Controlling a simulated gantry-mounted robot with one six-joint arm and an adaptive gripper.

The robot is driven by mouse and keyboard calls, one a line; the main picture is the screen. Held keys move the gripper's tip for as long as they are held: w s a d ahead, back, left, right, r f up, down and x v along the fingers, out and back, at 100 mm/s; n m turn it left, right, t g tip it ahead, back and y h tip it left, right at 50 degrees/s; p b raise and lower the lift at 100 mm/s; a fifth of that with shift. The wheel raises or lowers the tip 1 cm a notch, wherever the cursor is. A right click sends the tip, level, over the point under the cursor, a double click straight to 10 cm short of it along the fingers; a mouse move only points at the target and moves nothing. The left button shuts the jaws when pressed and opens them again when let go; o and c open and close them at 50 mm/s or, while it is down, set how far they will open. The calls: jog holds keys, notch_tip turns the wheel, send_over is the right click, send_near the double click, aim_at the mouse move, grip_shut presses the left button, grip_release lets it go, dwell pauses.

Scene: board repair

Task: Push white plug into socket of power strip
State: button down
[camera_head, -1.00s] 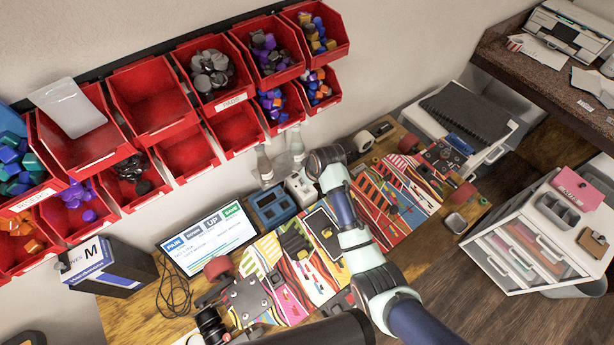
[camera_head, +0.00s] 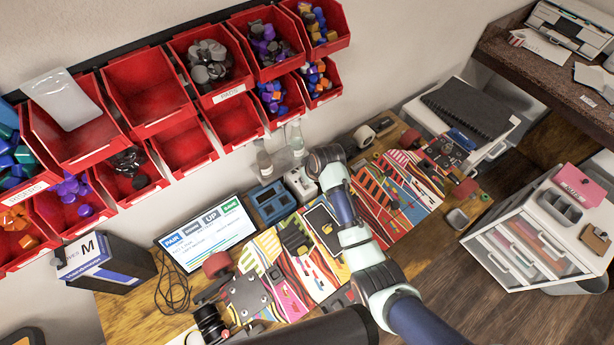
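A white block that looks like the power strip (camera_head: 299,184) sits at the back of the workbench, just left of my arm's wrist. Dark spots show on its top, too small to read as sockets. My arm reaches in from the lower right, and its wrist end is close beside the strip's right side. My gripper is hidden behind or below the wrist, so its fingers do not show. I cannot make out the white plug or whether anything is held.
A blue-grey device (camera_head: 271,202) stands left of the strip, and clear bottles (camera_head: 264,161) stand behind it. A tilted screen (camera_head: 207,236) is further left. Colourful skateboard decks (camera_head: 390,195) with loose parts cover the bench. Red bins (camera_head: 185,148) hang on the wall above.

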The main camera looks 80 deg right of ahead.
jog(key=shift+f, duration=1.6)
dwell(2.2)
jog(key=c, duration=0.6)
grip_release()
jog(key=shift+r, duration=0.25)
jog(key=shift+r+p, duration=1.35)
jog(key=shift+p, duration=0.15)
notch_tip(320, 180, up, 6)
jog(key=p, duration=0.6)
